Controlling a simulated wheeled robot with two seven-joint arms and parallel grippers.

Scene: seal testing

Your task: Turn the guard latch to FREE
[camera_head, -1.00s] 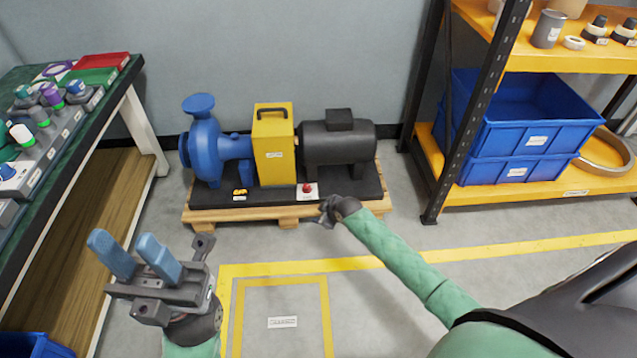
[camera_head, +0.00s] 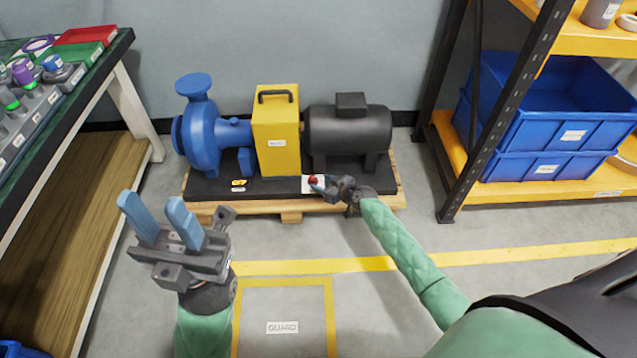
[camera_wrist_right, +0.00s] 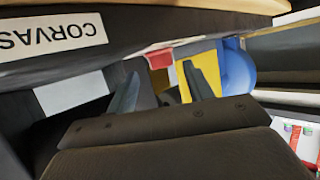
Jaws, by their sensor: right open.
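A red knob on a small white plate (camera_head: 313,181) sits at the front edge of the pump's black base. I cannot read its marking, so I cannot tell whether it is the latch. It shows as a red block in the right wrist view (camera_wrist_right: 159,58). My right gripper (camera_head: 322,186) is open right at the knob; contact is unclear. In the wrist view its fingers (camera_wrist_right: 160,88) stand apart with the red block beyond them. The yellow guard (camera_head: 276,130) with a black handle stands behind. My left gripper (camera_head: 154,206) is open and empty, fingers up, over the floor.
A blue pump (camera_head: 203,135) and a dark motor (camera_head: 348,135) flank the guard on a wooden pallet (camera_head: 270,206). A small yellow item (camera_head: 239,183) lies on the base. A shelf with blue bins (camera_head: 545,130) stands right, a bench (camera_head: 100,70) left. The floor between is clear.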

